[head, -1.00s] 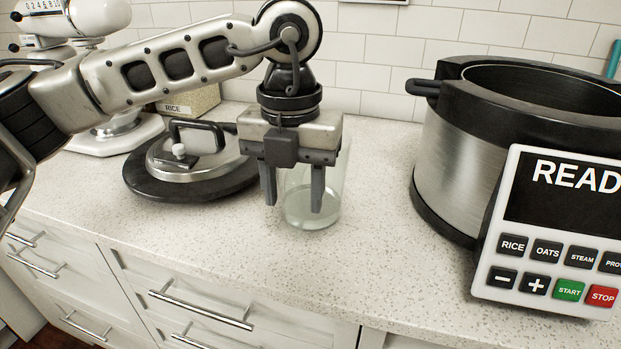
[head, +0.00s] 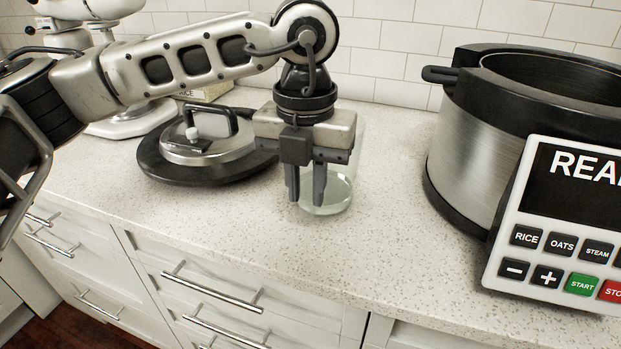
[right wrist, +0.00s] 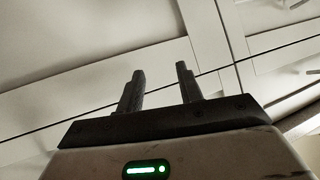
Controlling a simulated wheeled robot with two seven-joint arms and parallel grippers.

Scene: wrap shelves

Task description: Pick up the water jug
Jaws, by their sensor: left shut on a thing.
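The water jug (head: 340,192) is a clear glass vessel on the speckled counter in the middle of the head view. My left gripper (head: 306,190) points down in front of it, with its fingers closed close together at the jug's near side. The fingers and gripper body hide part of the jug, including its top and the exact grip point. The jug looks upright, its base at counter level. My right gripper (right wrist: 160,68) shows only in the right wrist view; its fingers are apart with nothing between them, against pale cabinet fronts.
A large steel cooker (head: 465,150) with a button panel (head: 565,245) stands to the right. A round lid with a handle (head: 205,150) lies left of the jug, close to my left gripper. A white appliance (head: 125,118) and a rice box (head: 205,92) stand behind. The counter in front is clear.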

